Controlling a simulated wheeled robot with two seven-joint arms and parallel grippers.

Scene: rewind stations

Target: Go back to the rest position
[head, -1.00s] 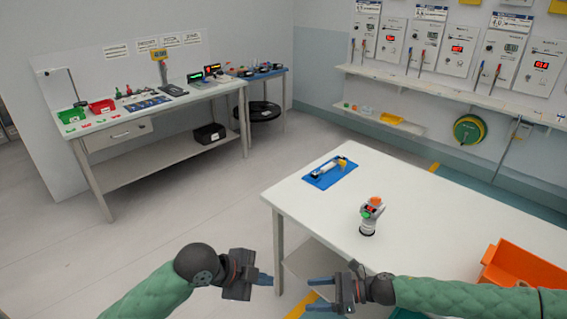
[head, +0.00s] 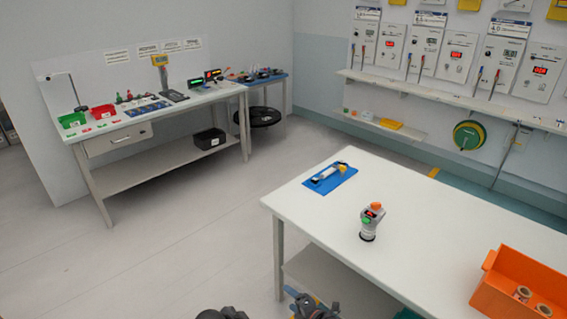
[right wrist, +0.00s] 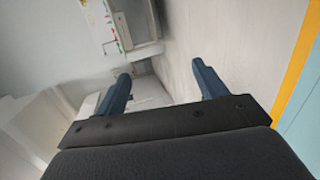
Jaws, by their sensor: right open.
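My right gripper (head: 302,297) shows at the bottom edge of the head view, beside the near left corner of the white table and mostly cut off. In the right wrist view its two blue fingers (right wrist: 165,88) are spread apart with nothing between them. Of my left arm, only a dark rounded part (head: 222,313) shows at the bottom edge of the head view. The left gripper's fingers are out of the picture.
The white table (head: 420,235) bears a grey device with an orange top (head: 372,222), a blue mat (head: 340,180) with a tool, and an orange bin (head: 490,290) holding rolls. A workbench (head: 150,112) stands at the back left. The floor (head: 190,250) between is clear.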

